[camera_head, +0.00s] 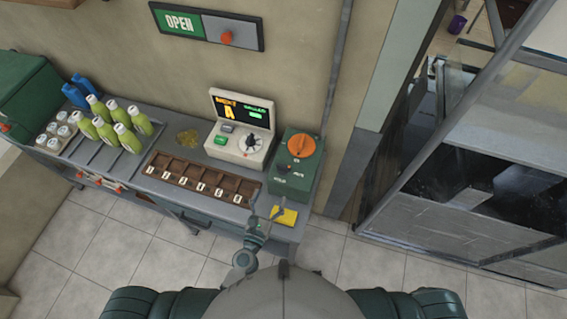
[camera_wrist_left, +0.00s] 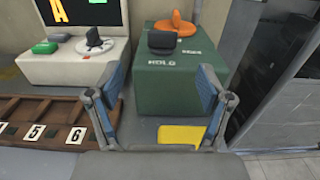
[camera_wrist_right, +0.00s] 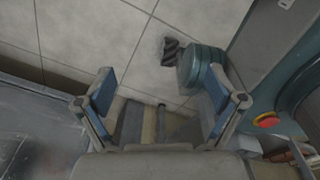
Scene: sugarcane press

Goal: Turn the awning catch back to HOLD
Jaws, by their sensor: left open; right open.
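A green box (camera_head: 297,160) stands at the right end of the counter, with an orange rotary knob (camera_head: 301,146) on top. The small black catch (camera_wrist_left: 162,42) sits on its near part, just behind the printed word HOLD (camera_wrist_left: 161,62). A second label (camera_head: 299,171) lies to its right, too small to read surely. Which label the catch points at I cannot tell. My left gripper (camera_head: 265,206) is open and empty, in front of the box and apart from the catch. My right gripper (camera_wrist_right: 160,88) is open and empty over the floor, outside the head view.
A yellow pad (camera_head: 285,215) lies on the counter before the box. A numbered wooden tray (camera_head: 202,180) and a white register with screen (camera_head: 240,140) stand to the left. Green bottles (camera_head: 127,138) are farther left. A wall and glass door (camera_head: 470,170) bound the right.

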